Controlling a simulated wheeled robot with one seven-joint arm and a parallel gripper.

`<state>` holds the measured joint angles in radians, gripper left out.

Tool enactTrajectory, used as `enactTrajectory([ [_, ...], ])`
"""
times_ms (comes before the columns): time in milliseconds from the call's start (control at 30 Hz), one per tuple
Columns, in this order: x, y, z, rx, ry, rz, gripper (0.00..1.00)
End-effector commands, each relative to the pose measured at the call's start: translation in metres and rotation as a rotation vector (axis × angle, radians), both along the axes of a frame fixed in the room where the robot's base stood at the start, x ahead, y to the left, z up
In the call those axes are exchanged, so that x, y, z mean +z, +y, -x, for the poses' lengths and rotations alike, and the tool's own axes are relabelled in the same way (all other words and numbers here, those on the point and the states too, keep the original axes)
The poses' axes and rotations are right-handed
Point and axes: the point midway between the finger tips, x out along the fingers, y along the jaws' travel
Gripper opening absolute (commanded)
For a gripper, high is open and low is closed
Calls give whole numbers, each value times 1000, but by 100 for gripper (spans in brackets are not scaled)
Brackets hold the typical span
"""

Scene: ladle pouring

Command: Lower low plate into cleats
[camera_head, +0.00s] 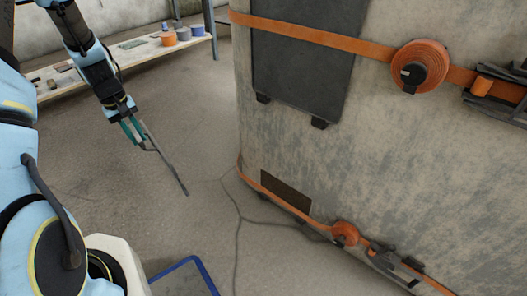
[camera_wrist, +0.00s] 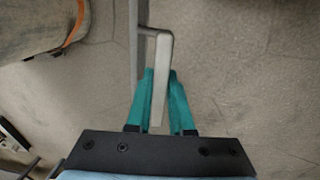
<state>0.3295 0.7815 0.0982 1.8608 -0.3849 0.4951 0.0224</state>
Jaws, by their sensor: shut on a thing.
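My gripper (camera_head: 133,131) is in the left of the head view, apart from the concrete block. Its teal fingers, also in the wrist view (camera_wrist: 160,78), are shut on the grey handle of a thin dark plate (camera_head: 168,166). The plate is seen nearly edge-on, tilted down to the right, over open floor. In the wrist view its handle (camera_wrist: 158,85) lies between the fingers and its edge runs upward. Two small dark cleats (camera_head: 262,98) (camera_head: 319,123) are on the block under another dark plate (camera_head: 305,55). No cleats show clearly lower down.
The concrete block (camera_head: 420,150) fills the right, with orange straps, a strap roll (camera_head: 418,66) and buckles. A brown rectangle (camera_head: 285,196) is low on its face. A cable (camera_head: 238,225) lies on the floor. A bench (camera_head: 130,55) stands behind; a blue-edged object (camera_head: 188,266) is in front.

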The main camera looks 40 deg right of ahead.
Motion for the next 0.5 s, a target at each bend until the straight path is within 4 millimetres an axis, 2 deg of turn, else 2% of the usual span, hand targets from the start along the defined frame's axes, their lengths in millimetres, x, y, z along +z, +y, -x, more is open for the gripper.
enactTrajectory([
  [33,-9,-26,4,-4,-4,-3,0],
  [100,-14,-55,11,5,-3,-11,0],
  [267,-23,-121,33,33,-1,-28,0],
  [500,-35,-212,81,78,2,-54,0],
])
